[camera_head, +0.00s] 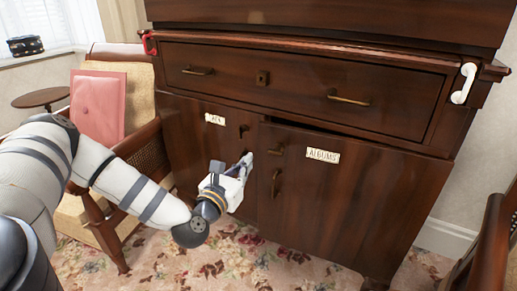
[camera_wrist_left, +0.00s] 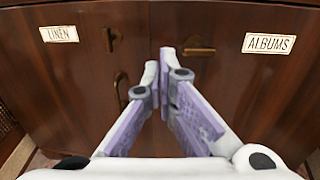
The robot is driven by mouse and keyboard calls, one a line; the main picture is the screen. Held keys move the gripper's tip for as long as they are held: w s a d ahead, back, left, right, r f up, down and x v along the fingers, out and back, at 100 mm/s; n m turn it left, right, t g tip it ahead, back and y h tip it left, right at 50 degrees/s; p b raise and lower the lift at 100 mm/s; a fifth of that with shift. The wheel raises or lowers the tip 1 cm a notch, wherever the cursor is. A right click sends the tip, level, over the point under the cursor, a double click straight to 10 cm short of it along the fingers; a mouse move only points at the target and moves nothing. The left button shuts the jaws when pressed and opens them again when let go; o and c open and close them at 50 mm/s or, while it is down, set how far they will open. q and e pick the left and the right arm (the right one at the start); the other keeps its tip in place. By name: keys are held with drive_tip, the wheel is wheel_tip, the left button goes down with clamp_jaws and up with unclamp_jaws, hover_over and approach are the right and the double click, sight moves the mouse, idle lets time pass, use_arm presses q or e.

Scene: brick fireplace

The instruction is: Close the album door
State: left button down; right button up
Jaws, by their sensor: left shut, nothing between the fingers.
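The album door (camera_head: 330,195) is the right-hand dark wood door of the cabinet, with a white "ALBUMS" label (camera_head: 322,156) and brass-coloured fittings at its left edge. A dark gap along its top edge suggests it stands slightly ajar. In the left wrist view the door (camera_wrist_left: 245,85) fills the right side. My left gripper (camera_head: 246,160) is shut and empty. It is in front of the seam between the two doors, left of the album door's handle (camera_head: 276,182). In the wrist view its fingertips (camera_wrist_left: 159,64) are close to the seam; contact cannot be told. My right gripper is not in view.
The left door (camera_wrist_left: 75,85) bears a "LINEN" label (camera_wrist_left: 59,33) and looks closed. A wide drawer (camera_head: 300,85) sits above the doors. A wicker-sided armchair (camera_head: 145,150) with a pink cushion (camera_head: 98,104) stands at left; a wooden chair (camera_head: 490,245) is at lower right. Floral carpet (camera_head: 240,260) lies in front.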

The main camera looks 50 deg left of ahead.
sight(263, 143)
use_arm(q)
drive_tip(key=x, duration=0.8)
drive_tip(key=shift+w+a, duration=0.1)
drive_tip(key=shift+w, duration=0.2)
